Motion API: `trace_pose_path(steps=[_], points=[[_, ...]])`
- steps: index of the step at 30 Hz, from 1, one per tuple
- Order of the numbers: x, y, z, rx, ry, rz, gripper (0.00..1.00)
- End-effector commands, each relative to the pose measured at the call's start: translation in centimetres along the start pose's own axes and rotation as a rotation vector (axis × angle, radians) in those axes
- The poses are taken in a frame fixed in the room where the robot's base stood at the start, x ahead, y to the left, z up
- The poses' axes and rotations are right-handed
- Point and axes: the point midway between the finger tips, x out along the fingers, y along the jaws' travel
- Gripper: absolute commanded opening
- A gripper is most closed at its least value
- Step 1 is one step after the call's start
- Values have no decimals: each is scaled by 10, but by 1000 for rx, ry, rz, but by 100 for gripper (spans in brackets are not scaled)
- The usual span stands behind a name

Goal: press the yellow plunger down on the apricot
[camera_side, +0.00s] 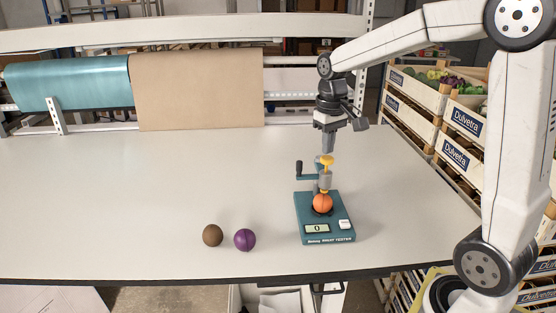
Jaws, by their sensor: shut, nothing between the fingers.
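The teal fruit tester (308,229) stands on the table right of the middle, with a small display and a light button at its front. The orange apricot (322,204) sits on it, below the grey press. The yellow plunger (325,161) tops the press, upright above the apricot. My gripper (328,150) is shut and empty, pointing down just above the plunger. I cannot tell whether its tips touch the plunger's top. The plunger's lower end is hard to make out against the apricot.
A brown fruit (213,236) and a purple fruit (245,240) lie on the table left of the tester. A dark crank handle (300,168) sticks out at the press's left. Crates of produce (455,155) stand at the right. The table's left side is clear.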

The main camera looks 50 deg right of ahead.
Motion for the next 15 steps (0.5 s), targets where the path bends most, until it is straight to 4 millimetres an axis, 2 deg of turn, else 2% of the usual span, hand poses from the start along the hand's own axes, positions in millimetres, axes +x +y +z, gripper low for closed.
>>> trace_pose_path(steps=[15], points=[[10, 0, 0, 0, -1, 0, 0]])
